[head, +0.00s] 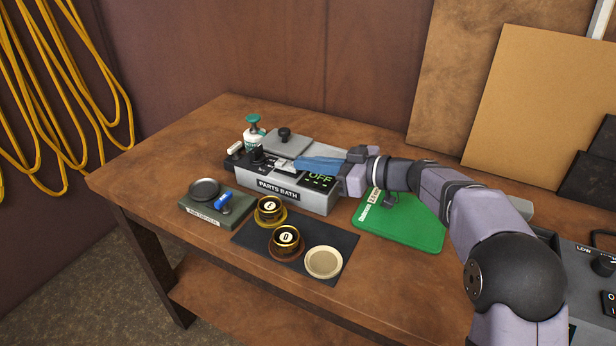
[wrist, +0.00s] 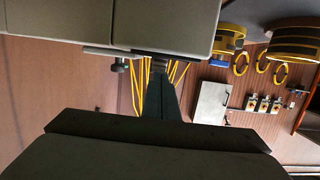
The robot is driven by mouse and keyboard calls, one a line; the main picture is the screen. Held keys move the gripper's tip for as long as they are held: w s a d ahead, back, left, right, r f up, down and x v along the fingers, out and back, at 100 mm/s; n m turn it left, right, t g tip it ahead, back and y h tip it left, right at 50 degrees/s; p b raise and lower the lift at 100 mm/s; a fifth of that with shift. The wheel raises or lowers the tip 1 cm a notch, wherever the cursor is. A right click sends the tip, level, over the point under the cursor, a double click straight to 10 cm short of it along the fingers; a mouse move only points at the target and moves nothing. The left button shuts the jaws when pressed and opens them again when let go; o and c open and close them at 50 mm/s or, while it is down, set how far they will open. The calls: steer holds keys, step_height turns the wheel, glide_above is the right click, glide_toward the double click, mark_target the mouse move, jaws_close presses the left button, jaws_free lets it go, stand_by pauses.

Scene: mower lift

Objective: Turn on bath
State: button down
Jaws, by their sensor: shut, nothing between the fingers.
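The parts bath (head: 285,187) is a grey box labelled PARTS BATH on the workbench. Its lit display (head: 320,177) reads OFF in green. A white switch or button piece (head: 284,165) and a black knob (head: 257,154) sit on its left part. A grey lid with a dark knob (head: 285,137) is at its back. My gripper (head: 292,164) reaches in from the right, low over the bath top, with its blue fingers shut and empty. The fingertips are at the white piece; I cannot tell if they touch. The wrist view shows the gripper close up, without the switch clearly visible.
A green board (head: 405,222) lies right. A small box with a blue-handled tool (head: 223,203) and a teal-topped bottle (head: 254,132) are left.

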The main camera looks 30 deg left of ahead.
steer(key=shift+d+f+y+b, duration=0.2)
steer(key=shift+f+y+b, duration=0.4)
steer(key=shift+b, duration=2.35)
steer(key=shift+r, duration=0.35)
steer(key=shift+d+r, duration=0.1)
steer(key=shift+r, duration=0.5)
steer(key=shift+d+r, duration=0.15)
steer(key=shift+r, duration=0.45)
steer(key=shift+d+r, duration=0.15)
steer(key=shift+r, duration=0.45)
steer(key=d+b, duration=0.1)
steer(key=d, duration=0.9)
steer(key=shift+r+b, duration=0.25)
steer(key=shift+b, duration=0.15)
